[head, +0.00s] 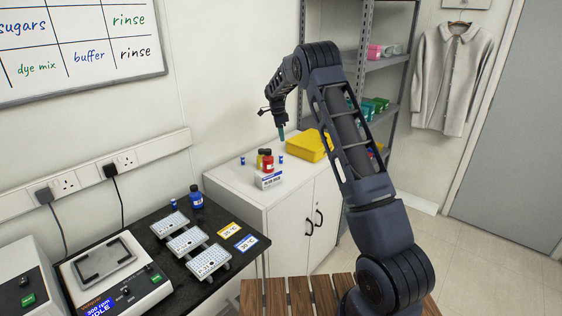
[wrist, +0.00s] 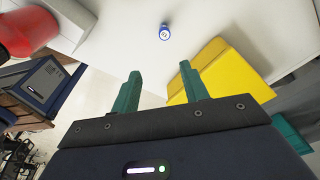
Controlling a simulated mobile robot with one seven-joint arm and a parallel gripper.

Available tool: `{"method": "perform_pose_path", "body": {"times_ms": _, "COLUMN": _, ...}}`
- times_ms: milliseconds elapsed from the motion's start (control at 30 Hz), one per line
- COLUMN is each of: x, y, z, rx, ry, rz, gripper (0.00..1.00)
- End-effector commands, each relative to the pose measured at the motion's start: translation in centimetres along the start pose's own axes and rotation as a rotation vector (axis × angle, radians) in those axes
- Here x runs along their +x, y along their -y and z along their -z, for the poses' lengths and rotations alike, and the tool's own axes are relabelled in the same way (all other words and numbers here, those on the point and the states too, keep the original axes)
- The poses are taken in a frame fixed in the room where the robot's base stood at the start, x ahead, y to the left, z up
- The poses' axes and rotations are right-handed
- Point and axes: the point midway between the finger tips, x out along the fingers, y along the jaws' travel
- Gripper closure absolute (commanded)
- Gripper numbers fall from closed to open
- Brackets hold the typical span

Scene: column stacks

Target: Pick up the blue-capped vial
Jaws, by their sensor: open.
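A small blue-capped vial (wrist: 164,33) stands on the white cabinet top, ahead of my fingertips in the wrist view. It appears to be the one beside the yellow bin in the head view (head: 281,159). Another small blue-capped vial (head: 242,160) stands further left on the cabinet, and a third (head: 173,203) is on the black bench. My gripper (wrist: 160,76) is open and empty, its green fingers apart. In the head view my gripper (head: 281,134) hangs above the cabinet, pointing down, with a gap to the vial below.
A yellow bin (head: 310,146) sits close right of the vial. A larger blue bottle (head: 196,197) and several white racks stand on the black bench. Cabinet top around the vial is clear.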

Motion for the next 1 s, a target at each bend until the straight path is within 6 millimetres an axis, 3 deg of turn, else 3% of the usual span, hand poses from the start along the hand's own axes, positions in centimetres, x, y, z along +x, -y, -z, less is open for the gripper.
{"method": "perform_pose_path", "body": {"times_ms": 100, "x": 1.9, "y": 1.1, "z": -1.2, "rx": 0.037, "ry": -0.012, "rz": -0.009, "gripper": 0.55}}
{"method": "perform_pose_path", "body": {"times_ms": 233, "x": 2.8, "y": 1.6, "z": -1.7, "rx": 0.059, "ry": -0.017, "rz": -0.011, "gripper": 0.55}}
{"method": "perform_pose_path", "body": {"times_ms": 433, "x": 4.3, "y": 1.6, "z": -1.8, "rx": 0.062, "ry": -0.018, "rz": -0.013, "gripper": 0.55}}
{"method": "perform_pose_path", "body": {"times_ms": 700, "x": 7.9, "y": 1.5, "z": -1.7, "rx": 0.062, "ry": -0.018, "rz": -0.014, "gripper": 0.55}}
{"method": "perform_pose_path", "body": {"times_ms": 1000, "x": 10.0, "y": 1.4, "z": -1.7, "rx": 0.062, "ry": -0.017, "rz": -0.014, "gripper": 0.55}}
